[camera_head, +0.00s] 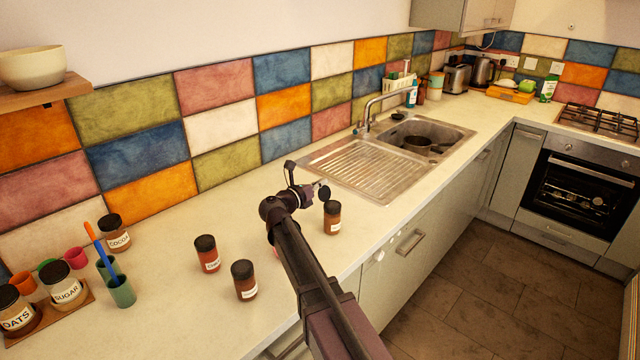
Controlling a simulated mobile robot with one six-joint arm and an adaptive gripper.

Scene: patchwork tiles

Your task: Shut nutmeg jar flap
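Three small spice jars with reddish-brown contents, dark tops and white labels stand upright on the counter. One jar (332,222) is just right of my gripper; the others are a left jar (208,257) and a front jar (246,284). Their labels are too small to read surely, so I cannot tell which is nutmeg. A dark round disc (324,192) shows above the right jar's top; I cannot tell whether it is a raised flap or part of my gripper. My gripper (305,181) is above the counter, its fingers apart, with nothing visible between them. My arm hides a reddish thing behind it.
A sink (372,170) with a pan lies behind my gripper. Cocoa (116,240), sugar (66,290) and oats (15,312) jars and green cups (121,292) stand at left. A shelf (40,95) juts out upper left. Counter (175,315) is clear front left.

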